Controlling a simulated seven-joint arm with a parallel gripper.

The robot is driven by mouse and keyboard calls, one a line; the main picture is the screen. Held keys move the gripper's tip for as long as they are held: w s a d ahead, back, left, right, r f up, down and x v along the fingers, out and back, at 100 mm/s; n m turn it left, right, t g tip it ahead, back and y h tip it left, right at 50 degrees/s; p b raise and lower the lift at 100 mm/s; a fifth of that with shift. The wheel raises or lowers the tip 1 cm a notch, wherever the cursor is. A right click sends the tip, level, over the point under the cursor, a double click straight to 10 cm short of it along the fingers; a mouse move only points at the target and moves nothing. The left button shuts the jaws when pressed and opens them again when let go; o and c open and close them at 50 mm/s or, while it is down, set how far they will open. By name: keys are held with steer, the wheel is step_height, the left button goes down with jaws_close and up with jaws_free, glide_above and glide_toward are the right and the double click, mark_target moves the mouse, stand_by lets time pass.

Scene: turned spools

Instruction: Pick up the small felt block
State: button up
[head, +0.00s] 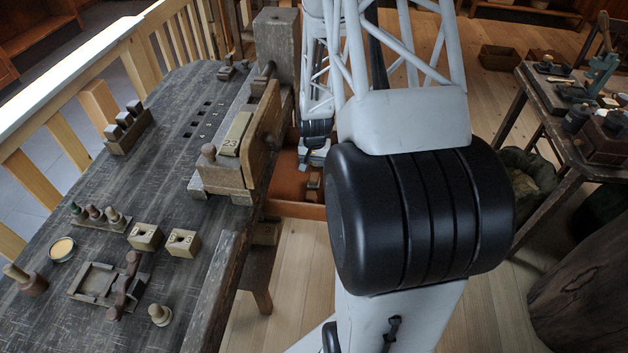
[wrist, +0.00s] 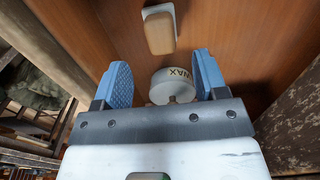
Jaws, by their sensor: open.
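In the wrist view a small block (wrist: 160,32), tan with a pale grey-white layer along its edge, lies on the brown bottom of an open drawer; it looks like the felt block. My gripper (wrist: 161,72) is open, its two blue fingers pointing into the drawer. The block is ahead of the fingertips, apart from them. A round white tin (wrist: 173,88) marked WAX shows between the fingers, with no clear contact. In the head view my gripper (head: 314,157) is small and partly hidden over the drawer (head: 290,209).
The drawer walls (wrist: 285,80) stand close on both sides. The dark workbench (head: 175,225) carries a wooden vise (head: 250,140), drilled blocks (head: 146,236) and small tools. A second table (head: 545,110) with tools stands at right. My arm hides part of the head view.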

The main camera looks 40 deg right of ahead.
mark_target(314, 176)
steer(key=shift+f, duration=0.35)
steer(key=shift+f, duration=0.15)
steer(key=shift+a+f, duration=0.15)
steer(key=shift+f, duration=2.35)
steer(key=shift+c, duration=0.3)
steer(key=c, duration=0.9)
